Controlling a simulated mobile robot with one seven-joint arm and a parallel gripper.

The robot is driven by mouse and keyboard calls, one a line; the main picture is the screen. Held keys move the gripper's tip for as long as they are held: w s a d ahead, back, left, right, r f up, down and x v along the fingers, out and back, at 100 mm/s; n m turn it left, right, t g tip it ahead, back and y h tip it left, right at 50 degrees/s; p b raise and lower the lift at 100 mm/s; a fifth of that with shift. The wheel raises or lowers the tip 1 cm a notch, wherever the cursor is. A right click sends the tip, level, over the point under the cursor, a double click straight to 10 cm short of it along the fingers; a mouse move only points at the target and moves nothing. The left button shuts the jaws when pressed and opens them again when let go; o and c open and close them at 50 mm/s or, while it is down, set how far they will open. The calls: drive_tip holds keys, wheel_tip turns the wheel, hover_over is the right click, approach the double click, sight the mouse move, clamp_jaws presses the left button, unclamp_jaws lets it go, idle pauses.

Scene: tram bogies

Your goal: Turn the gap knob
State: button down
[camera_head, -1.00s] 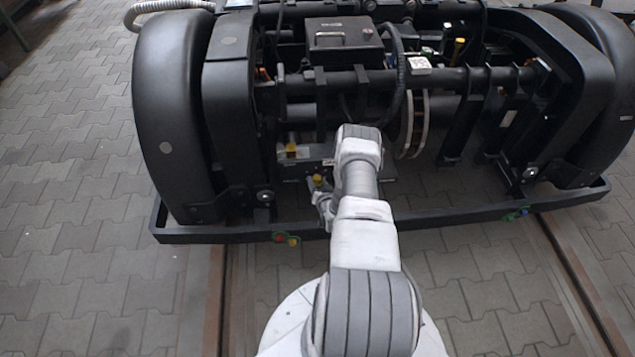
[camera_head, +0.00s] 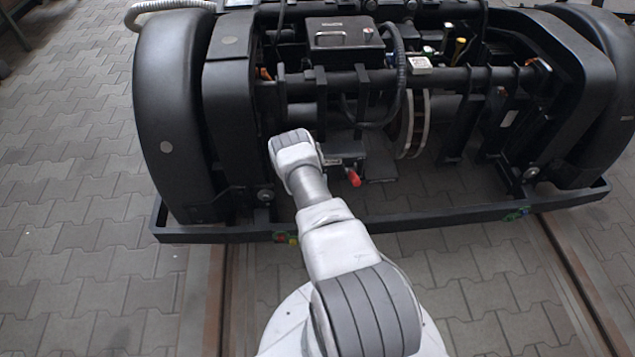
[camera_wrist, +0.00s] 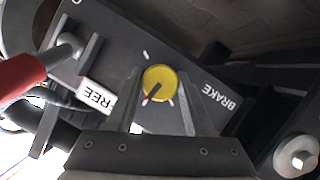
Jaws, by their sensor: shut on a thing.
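A round yellow knob (camera_wrist: 165,78) with a dark pointer line sits on a dark plate in the wrist view. The pointer slants toward the lower left of the picture, with a little red near its end. My gripper (camera_wrist: 158,85) has one finger on each side of the knob and is shut on it. Short white marks show on the plate around the knob. In the head view my arm hides the knob and my gripper.
A red-handled lever (camera_wrist: 18,76) is left of the knob; its red grip (camera_head: 354,179) shows right of my arm in the head view. "FREE" (camera_wrist: 97,97) and "BRAKE" (camera_wrist: 222,96) labels flank the knob. A large bolt (camera_wrist: 297,156) is lower right. The black bogie frame (camera_head: 400,226) runs in front.

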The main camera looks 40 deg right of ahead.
drive_tip(key=shift+w+n+h, duration=0.1)
drive_tip(key=shift+n+h, duration=0.2)
drive_tip(key=shift+n, duration=0.1)
idle(0.3)
drive_tip(key=shift+c, duration=1.5)
unclamp_jaws()
